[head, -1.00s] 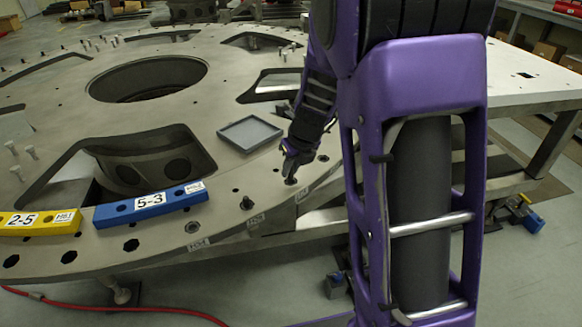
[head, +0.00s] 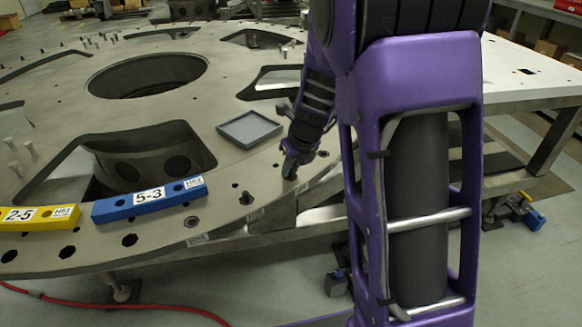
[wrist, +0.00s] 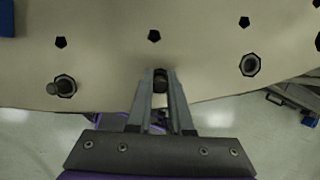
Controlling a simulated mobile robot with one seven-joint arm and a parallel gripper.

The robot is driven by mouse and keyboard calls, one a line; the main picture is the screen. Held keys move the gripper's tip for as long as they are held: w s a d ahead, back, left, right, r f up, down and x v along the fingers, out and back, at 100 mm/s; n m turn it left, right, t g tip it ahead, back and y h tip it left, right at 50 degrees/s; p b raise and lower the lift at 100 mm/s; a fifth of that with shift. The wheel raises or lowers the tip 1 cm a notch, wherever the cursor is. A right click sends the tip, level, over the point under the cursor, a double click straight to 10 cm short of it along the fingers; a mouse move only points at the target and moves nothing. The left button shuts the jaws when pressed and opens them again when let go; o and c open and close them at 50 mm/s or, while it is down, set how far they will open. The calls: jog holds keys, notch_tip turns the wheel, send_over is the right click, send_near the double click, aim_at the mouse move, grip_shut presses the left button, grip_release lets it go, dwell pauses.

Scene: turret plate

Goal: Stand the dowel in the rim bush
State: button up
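The dowel (wrist: 160,84) shows end-on as a small dark round shape between my fingertips in the wrist view. My gripper (wrist: 160,78) appears shut on it, with a finger against each side. In the head view my gripper (head: 290,170) points down at the plate's rim, and the dowel is hidden there. Any bush under my fingertips is hidden. A rim bush (wrist: 250,65) with a dark opening lies to the right in the wrist view. Another bush, to the left, has a dark pin (wrist: 62,87) in it; this pin also shows in the head view (head: 246,197).
A shallow grey tray (head: 249,129) lies just behind my gripper on the turret plate (head: 225,170). A blue block marked 5-3 (head: 150,199) and a yellow block marked 2-5 (head: 40,217) lie left. The plate has large cut-outs. Its outer edge is close to my gripper.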

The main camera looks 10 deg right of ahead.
jog(key=shift+o, duration=1.4)
jog(key=shift+s+f, duration=0.2)
jog(key=shift+f, duration=0.05)
jog(key=p+v, duration=0.6)
jog(key=v, duration=1.1)
jog(key=shift+r, duration=0.45)
jog(key=shift+w, duration=0.15)
